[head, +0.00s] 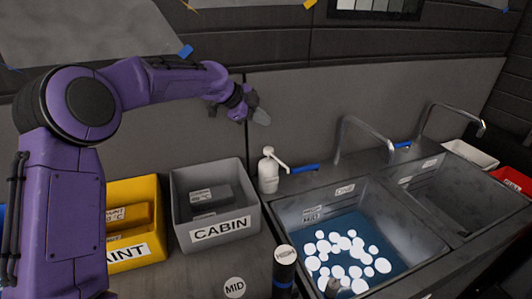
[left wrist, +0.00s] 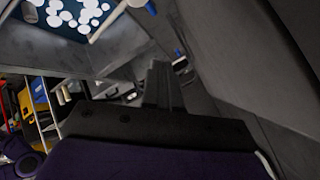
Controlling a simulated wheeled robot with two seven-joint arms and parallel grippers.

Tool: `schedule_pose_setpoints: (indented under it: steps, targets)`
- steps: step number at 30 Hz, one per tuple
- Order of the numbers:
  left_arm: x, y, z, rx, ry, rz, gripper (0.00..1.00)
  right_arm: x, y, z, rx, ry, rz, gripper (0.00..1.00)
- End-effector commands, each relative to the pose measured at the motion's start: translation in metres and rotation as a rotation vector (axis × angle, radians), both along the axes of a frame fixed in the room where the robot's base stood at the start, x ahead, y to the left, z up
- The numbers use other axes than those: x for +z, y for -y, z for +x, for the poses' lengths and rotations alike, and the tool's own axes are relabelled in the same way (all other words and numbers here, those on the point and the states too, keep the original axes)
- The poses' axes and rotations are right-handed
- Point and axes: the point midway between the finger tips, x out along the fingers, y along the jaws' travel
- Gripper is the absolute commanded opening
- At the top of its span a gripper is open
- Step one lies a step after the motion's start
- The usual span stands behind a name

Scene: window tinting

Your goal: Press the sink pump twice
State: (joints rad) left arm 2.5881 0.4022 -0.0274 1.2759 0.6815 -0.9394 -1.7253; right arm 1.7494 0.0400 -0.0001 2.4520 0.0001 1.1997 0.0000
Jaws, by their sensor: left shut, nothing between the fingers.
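The white sink pump (head: 268,172) stands upright on the counter behind the left sink basin, its spout pointing right. My left gripper (head: 260,115) is above the pump and slightly left of it in the head view, with its fingers shut and empty. A clear gap shows between the fingertips and the pump head. My right gripper is not in view.
The left sink basin (head: 428,241) holds blue water with white foam. Two faucets (head: 362,124) rise behind the basins. A grey CABIN bin (head: 245,218) and a yellow bin (head: 150,192) stand left of the pump. A black HIGH bottle (head: 284,272) stands in front.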

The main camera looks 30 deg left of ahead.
Motion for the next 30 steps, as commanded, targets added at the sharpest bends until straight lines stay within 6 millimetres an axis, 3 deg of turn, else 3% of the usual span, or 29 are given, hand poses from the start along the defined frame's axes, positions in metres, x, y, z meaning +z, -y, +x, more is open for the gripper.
schedule_pose_setpoints:
  steps: [1, 3, 12, 30]
  targets:
    - [-0.017, 0.001, 0.003, -0.002, -0.004, 0.002, 0.0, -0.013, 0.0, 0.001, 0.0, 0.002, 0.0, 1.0]
    - [-0.029, 0.002, 0.005, -0.004, -0.007, 0.003, 0.0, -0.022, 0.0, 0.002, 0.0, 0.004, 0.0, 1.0]
    - [-0.067, 0.0, 0.005, 0.001, -0.004, 0.001, 0.0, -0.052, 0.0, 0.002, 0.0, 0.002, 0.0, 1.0]
    - [-0.07, 0.0, 0.006, 0.0, -0.006, 0.001, 0.0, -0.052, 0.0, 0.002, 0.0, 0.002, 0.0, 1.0]
